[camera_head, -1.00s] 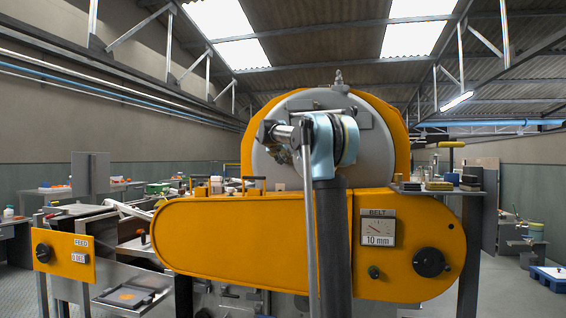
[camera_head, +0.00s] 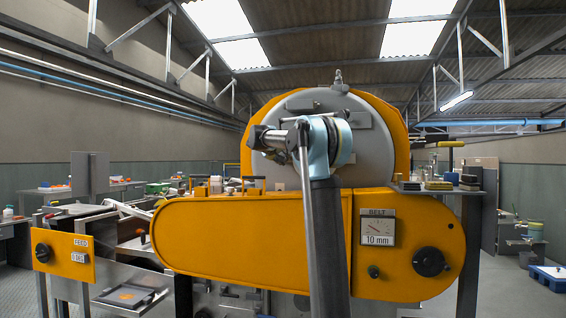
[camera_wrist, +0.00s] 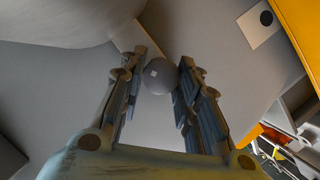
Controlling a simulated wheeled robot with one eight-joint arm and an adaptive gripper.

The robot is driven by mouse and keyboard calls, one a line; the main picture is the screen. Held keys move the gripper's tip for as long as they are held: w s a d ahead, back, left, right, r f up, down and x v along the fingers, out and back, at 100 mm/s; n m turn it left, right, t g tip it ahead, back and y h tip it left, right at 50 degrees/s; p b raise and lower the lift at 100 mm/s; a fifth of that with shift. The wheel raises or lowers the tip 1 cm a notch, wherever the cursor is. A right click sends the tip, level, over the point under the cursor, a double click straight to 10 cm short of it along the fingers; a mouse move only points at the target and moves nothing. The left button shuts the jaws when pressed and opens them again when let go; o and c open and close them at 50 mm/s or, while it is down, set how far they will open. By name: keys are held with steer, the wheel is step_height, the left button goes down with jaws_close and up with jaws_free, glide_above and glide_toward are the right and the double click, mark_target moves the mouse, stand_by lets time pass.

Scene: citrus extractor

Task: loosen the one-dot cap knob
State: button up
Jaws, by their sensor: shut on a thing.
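In the wrist view, a round dark grey knob (camera_wrist: 158,76) with a small pale square mark sits between the fingertips of my gripper (camera_wrist: 163,60), one finger on each side. My gripper is shut on it. A white label with one black dot (camera_wrist: 261,21) is at the upper right, on the grey surface beside the knob. In the head view, my arm stands in front of the grey round end cap (camera_head: 362,150) of the yellow machine. My wrist points at the cap's left part; the knob and fingertips cannot be made out there.
The yellow belt housing (camera_head: 240,240) lies below the cap, with a BELT gauge (camera_head: 378,228) and a black knob (camera_head: 429,262). A FEED panel (camera_head: 64,252) is at the left. A small shelf (camera_head: 425,189) with blocks is at the right.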

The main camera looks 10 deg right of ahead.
steer(key=n+h, duration=0.1)
steer(key=n, duration=0.2)
steer(key=n+t+h, duration=0.1)
steer(key=n+h, duration=0.1)
steer(key=n, duration=0.2)
steer(key=f+n+t+h, duration=0.1)
steer(key=n, duration=0.3)
steer(key=shift+a, duration=0.25)
stand_by(0.4)
steer(key=o, duration=1.1)
steer(key=shift+w, duration=0.15)
steer(key=v, duration=1.2)
steer(key=shift+w+f, duration=0.1)
steer(key=shift+f, duration=0.25)
